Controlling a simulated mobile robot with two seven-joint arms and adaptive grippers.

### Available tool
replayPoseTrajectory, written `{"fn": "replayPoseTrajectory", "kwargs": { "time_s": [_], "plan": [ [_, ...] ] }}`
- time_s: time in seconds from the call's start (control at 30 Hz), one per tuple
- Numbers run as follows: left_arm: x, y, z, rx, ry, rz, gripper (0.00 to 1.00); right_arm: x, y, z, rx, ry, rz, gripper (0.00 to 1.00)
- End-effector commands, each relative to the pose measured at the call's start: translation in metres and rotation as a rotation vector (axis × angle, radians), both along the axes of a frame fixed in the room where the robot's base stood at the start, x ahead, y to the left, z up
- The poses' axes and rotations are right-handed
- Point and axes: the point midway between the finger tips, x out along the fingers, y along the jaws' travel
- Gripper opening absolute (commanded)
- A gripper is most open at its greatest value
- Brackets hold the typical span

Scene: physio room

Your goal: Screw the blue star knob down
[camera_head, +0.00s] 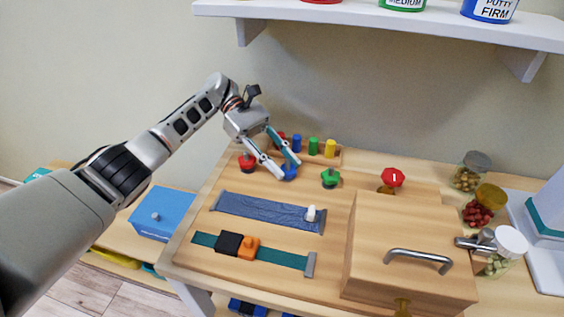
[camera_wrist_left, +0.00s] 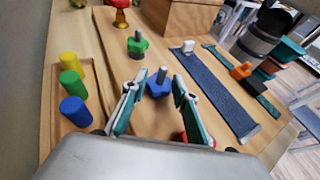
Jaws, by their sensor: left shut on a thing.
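The blue star knob (camera_head: 290,173) is at the back of the wooden board, between the red knob (camera_head: 247,161) and the green star knob (camera_head: 330,178). In the left wrist view the blue star knob (camera_wrist_left: 158,89) sits on an upright grey threaded post that rises above it. My left gripper (camera_head: 288,171) reaches down from the left and is shut on the blue star knob, with one finger on each side. Its fingers (camera_wrist_left: 157,88) also frame the knob in the wrist view. How far the knob is from the board is hard to tell. My right gripper is not in view.
Coloured pegs (camera_head: 314,146) stand in a rack behind the gripper. A blue strap (camera_head: 262,211) and a teal strap with a buckle (camera_head: 277,256) lie in front. A wooden box (camera_head: 385,225) with a metal handle is at right, near several jars (camera_head: 486,203). A shelf (camera_head: 390,22) hangs above.

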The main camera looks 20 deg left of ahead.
Motion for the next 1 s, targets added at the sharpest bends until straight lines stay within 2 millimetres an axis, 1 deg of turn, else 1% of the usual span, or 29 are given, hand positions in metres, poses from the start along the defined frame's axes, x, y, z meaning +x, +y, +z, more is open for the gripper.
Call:
{"fn": "replayPoseTrajectory", "kwargs": {
  "time_s": [0.03,0.23,0.53,0.57,0.6,0.9,1.0],
  "plan": [
    [0.002,-0.003,0.008,-0.015,-0.004,0.001,0.07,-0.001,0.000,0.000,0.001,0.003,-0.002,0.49],
    [0.000,-0.003,0.004,-0.013,0.000,-0.006,0.07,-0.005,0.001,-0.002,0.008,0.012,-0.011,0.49],
    [-0.001,-0.003,0.001,-0.010,0.003,-0.009,0.07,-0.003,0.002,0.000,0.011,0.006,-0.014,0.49],
    [-0.001,-0.003,0.001,-0.010,0.003,-0.010,0.36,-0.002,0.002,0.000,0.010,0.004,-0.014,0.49],
    [-0.001,-0.003,0.000,-0.009,0.003,-0.010,0.45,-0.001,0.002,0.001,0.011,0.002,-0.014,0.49],
    [-0.001,-0.002,-0.002,-0.004,0.003,-0.011,0.46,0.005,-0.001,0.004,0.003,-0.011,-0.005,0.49],
    [-0.002,-0.006,0.005,-0.021,-0.024,-0.019,0.46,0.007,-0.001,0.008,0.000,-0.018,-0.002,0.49]
  ]
}}
